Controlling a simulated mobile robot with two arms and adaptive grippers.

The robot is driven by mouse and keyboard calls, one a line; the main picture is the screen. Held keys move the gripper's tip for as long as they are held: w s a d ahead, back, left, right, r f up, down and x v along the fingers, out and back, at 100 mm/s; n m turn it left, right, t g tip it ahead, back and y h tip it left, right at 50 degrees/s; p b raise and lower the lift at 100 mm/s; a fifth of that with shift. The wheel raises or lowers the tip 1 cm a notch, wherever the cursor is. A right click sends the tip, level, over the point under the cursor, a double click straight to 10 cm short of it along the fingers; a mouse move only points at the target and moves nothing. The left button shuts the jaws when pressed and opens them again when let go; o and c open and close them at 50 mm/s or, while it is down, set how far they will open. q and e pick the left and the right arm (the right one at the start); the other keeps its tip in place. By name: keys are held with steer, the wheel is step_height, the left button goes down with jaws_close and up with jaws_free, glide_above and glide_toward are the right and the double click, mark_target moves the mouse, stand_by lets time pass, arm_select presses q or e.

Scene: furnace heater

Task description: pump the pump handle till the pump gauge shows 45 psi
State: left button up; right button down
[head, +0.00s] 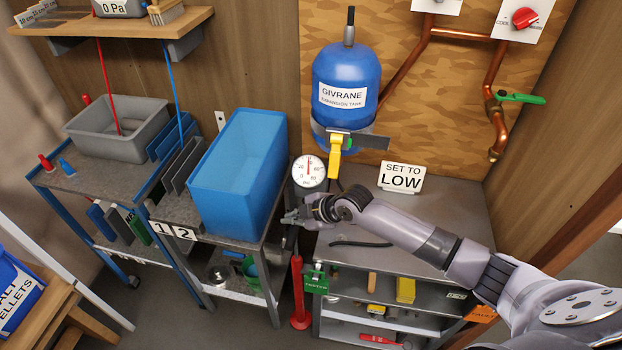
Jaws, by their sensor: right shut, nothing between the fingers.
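The red floor pump (298,288) stands upright on the floor between the two benches. A dark rod rises from its top towards my right gripper (291,218). The gripper is shut with nothing between its fingers, at about the height of the rod's upper end. The pump handle is hard to make out there, and I cannot tell whether the fingers touch it. The round white gauge (310,170) shows just above the gripper. Its needle points roughly up, but its numbers are too small to read. My left gripper is out of view.
A blue bin (238,185) stands on the bench just left of the gripper. The blue expansion tank (345,75) hangs on the wall above, with a yellow-handled valve (334,158) below it. A "SET TO LOW" sign (401,177) stands on the right cabinet, whose top is mostly clear.

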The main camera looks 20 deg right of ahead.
mark_target(294, 228)
step_height(294, 228, up, 6)
steer(key=p, duration=0.5)
stand_by(0.6)
